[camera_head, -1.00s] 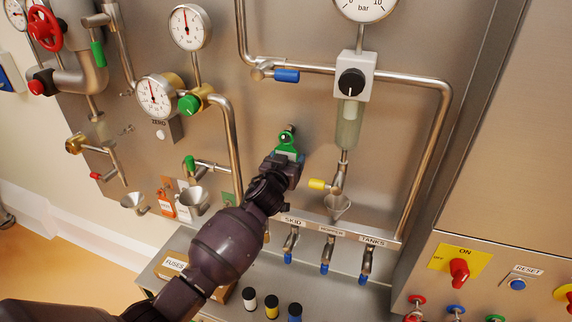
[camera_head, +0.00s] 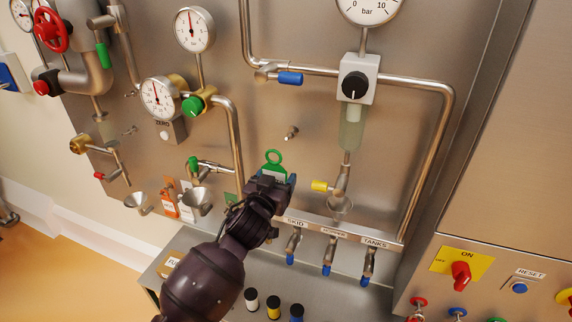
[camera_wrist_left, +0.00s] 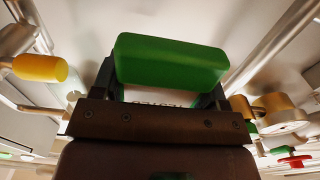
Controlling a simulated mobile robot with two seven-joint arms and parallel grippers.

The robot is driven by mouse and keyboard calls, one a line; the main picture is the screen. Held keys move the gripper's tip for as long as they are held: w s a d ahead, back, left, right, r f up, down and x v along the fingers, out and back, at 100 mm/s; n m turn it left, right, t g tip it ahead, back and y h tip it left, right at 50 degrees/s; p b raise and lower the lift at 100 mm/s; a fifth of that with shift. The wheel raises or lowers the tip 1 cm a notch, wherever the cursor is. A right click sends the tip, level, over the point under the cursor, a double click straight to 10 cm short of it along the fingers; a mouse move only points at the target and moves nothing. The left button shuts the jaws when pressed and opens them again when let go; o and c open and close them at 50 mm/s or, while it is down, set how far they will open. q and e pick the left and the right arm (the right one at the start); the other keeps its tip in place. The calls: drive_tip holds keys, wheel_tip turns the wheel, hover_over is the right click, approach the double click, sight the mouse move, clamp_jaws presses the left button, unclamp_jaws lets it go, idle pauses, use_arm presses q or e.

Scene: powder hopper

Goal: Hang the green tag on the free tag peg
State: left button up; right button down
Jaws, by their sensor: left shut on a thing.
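The green tag (camera_head: 273,168) has a ring at its top and is in the jaws of my left gripper (camera_head: 272,184). In the left wrist view the green tag (camera_wrist_left: 172,62) lies across the jaws, which are shut on it. A bare metal peg (camera_head: 291,132) sticks out of the panel above and slightly right of the tag. The tag's ring stands apart from this peg in the head view. Another small peg (camera_head: 130,130) shows further left on the panel. My right gripper is in neither view.
An orange tag (camera_head: 169,208) hangs at the left near two metal funnels. A steel pipe (camera_head: 238,150) runs left of the gripper, and a yellow-handled valve (camera_head: 320,186) is at its right. A labelled rail (camera_head: 335,228) with blue-tipped taps lies below. The panel around the bare peg is clear.

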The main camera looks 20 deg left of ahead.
use_arm(q)
drive_tip(key=s+r+p, duration=0.1)
drive_tip(key=s, duration=0.6)
drive_tip(key=shift+s+a, duration=0.15)
drive_tip(key=shift+s, duration=0.25)
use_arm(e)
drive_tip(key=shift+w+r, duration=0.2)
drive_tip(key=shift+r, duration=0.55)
use_arm(q)
drive_tip(key=shift+r, duration=0.15)
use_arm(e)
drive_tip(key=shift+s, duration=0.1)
